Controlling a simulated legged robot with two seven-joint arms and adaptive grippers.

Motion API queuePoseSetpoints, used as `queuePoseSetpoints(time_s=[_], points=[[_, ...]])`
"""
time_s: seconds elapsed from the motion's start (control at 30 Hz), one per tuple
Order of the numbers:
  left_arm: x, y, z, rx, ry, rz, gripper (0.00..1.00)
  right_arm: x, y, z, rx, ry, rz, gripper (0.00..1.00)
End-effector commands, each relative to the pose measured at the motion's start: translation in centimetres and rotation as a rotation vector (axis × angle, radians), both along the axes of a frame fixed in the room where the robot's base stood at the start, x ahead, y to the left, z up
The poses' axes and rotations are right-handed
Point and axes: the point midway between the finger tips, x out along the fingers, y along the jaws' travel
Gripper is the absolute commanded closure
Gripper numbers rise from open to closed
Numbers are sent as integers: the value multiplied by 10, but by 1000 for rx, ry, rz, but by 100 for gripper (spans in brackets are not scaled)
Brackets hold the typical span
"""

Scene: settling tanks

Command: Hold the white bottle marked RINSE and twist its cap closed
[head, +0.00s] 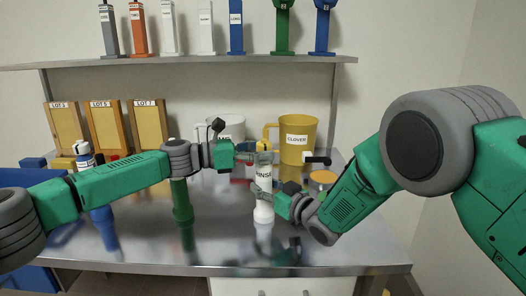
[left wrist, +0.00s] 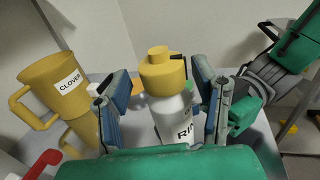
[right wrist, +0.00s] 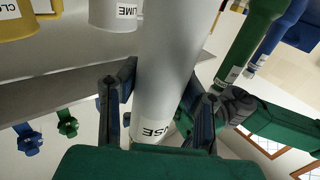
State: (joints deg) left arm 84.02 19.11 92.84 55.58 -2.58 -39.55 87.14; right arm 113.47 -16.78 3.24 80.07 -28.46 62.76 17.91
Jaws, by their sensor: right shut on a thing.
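The white bottle (head: 263,178) marked RINSE stands upright near the table's front middle. My right gripper (head: 266,194) is shut on its body from the right; the right wrist view shows the white bottle (right wrist: 172,75) between the two fingers. Its yellow cap (left wrist: 162,72) sits on top. My left gripper (left wrist: 163,90) is open at cap height, with one finger on each side of the cap and narrow gaps visible. In the head view, the left gripper (head: 254,152) comes to the cap from the left and partly hides it.
A yellow jug (head: 297,138) marked CLOVER and a white jug (head: 232,129) stand behind the bottle. A green bottle (head: 181,200) stands to the left, under my left arm. A shelf (head: 200,61) with several bottles runs above. The table front (head: 330,255) is clear.

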Motion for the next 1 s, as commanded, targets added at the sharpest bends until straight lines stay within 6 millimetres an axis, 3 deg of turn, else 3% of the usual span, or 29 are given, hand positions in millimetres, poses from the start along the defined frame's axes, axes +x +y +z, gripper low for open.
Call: queuePoseSetpoints(time_s=[0.23, 0.67, 1.0], points=[[-2, 8, 2, -1, -2, -1, 47, 0, 0, -1, -1, 1, 0, 100], [-15, 69, -1, -1, 1, 0, 47, 0, 0, -1, -2, 2, 0, 100], [-17, 73, -1, -1, 1, -2, 47, 0, -1, -1, -1, 2, -1, 100]])
